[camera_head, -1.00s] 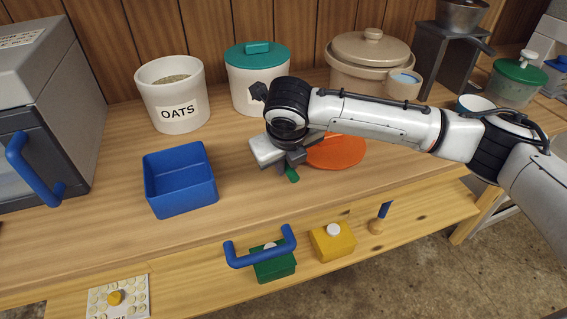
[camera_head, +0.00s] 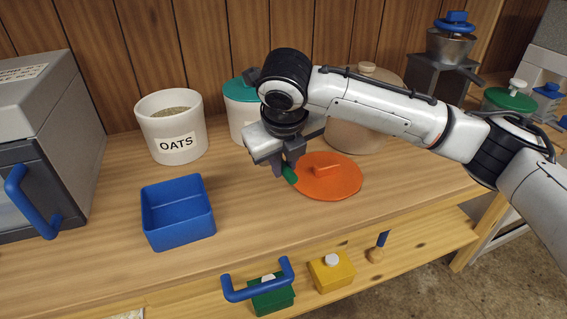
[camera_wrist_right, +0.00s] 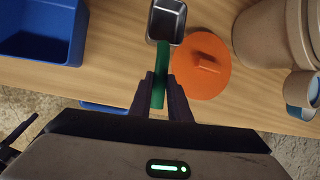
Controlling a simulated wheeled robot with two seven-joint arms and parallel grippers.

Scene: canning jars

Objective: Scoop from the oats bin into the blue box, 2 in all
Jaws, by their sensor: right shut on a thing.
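The white oats bin (camera_head: 172,128), labelled OATS, stands open at the back left with oats (camera_head: 170,112) inside. The blue box (camera_head: 178,212) sits in front of it and looks empty. My right gripper (camera_head: 284,169) is right of the box, shut on the green handle of a scoop (camera_head: 289,174). In the right wrist view the scoop's metal bowl (camera_wrist_right: 166,20) points away from the gripper (camera_wrist_right: 160,88) and looks empty. The head view hides the bowl behind the gripper. My left gripper is not in view.
An orange lid (camera_head: 335,182) lies just right of the gripper. A canister with a teal lid (camera_head: 240,92) and a large beige crock (camera_head: 355,132) stand behind my right arm. A grey appliance (camera_head: 45,140) borders the left. The counter between box and lid is clear.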

